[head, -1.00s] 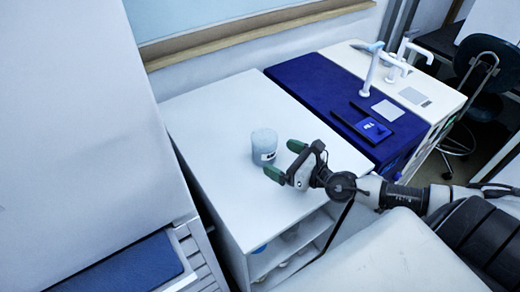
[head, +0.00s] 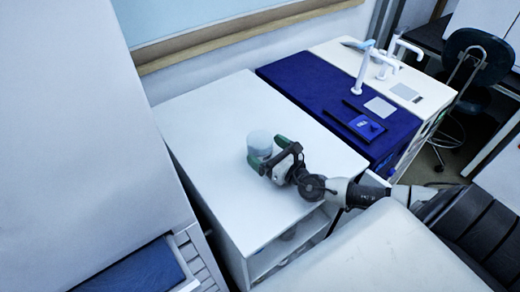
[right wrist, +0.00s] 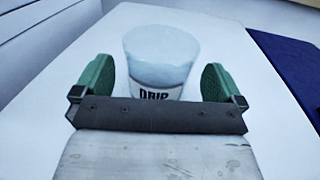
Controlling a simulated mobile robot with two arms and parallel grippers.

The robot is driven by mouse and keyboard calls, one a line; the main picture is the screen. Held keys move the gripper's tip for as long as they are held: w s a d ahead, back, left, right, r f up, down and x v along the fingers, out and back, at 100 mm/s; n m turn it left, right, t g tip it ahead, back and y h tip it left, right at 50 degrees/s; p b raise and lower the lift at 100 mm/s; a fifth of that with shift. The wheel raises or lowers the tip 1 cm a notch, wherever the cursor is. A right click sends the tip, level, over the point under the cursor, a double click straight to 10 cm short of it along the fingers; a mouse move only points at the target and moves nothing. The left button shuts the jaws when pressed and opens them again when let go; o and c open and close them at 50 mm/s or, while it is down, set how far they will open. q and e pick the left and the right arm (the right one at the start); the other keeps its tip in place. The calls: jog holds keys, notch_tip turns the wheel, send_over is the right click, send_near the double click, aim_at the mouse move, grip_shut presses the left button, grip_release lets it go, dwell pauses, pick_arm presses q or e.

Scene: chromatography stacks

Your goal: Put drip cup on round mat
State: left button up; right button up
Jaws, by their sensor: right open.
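The drip cup (head: 260,144) is a pale, whitish-blue cup standing upright on the white cabinet top (head: 215,115). In the right wrist view the fingers (right wrist: 158,82) show a clear gap to the cup on both sides. My left gripper is not in view. I cannot make out a round mat in these frames.
A tall white unit (head: 75,120) stands at left. The cabinet top around the cup is clear.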

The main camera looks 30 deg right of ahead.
aim_at(252, 139)
jog(key=x, duration=0.3)
jog(key=shift+w+a, duration=0.1)
jog(key=shift+w, duration=0.1)
jog(key=shift+s, duration=0.1)
jog(key=shift+c, duration=0.3)
jog(key=c, duration=0.9)
jog(key=shift+p, duration=0.3)
